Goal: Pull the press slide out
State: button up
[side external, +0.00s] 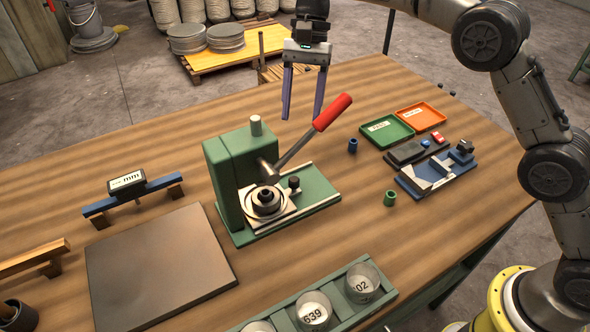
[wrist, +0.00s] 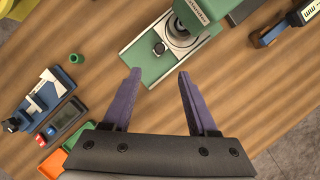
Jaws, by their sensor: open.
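The green press (side external: 228,172) stands on the wooden table, with a lever that ends in a red grip (side external: 332,112) rising to the right. Its slide (side external: 264,204), a light plate carrying a dark round die, sits on the green base in front of the press body. A small black knob (side external: 294,183) stands at the slide's right end. The slide (wrist: 182,42) and the knob (wrist: 160,48) also show in the wrist view. My gripper (side external: 302,118) is open and empty, pointing down above the table behind the lever. In the wrist view my gripper (wrist: 157,72) has its fingers wide apart, clear of the knob.
A green tray (side external: 387,131), an orange tray (side external: 421,116) and a blue fixture (side external: 437,175) lie to the right. A green rack (side external: 340,312) with cups stands in front. A grey plate (side external: 160,265) and a blue gauge (side external: 133,195) lie left. The red-gripped lever stands close to my fingers in the side view.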

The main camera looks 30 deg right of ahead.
aim_at(294, 178)
jog(key=x, duration=1.3)
jog(key=shift+s+f, duration=0.1)
grip_shut()
dwell(1.0)
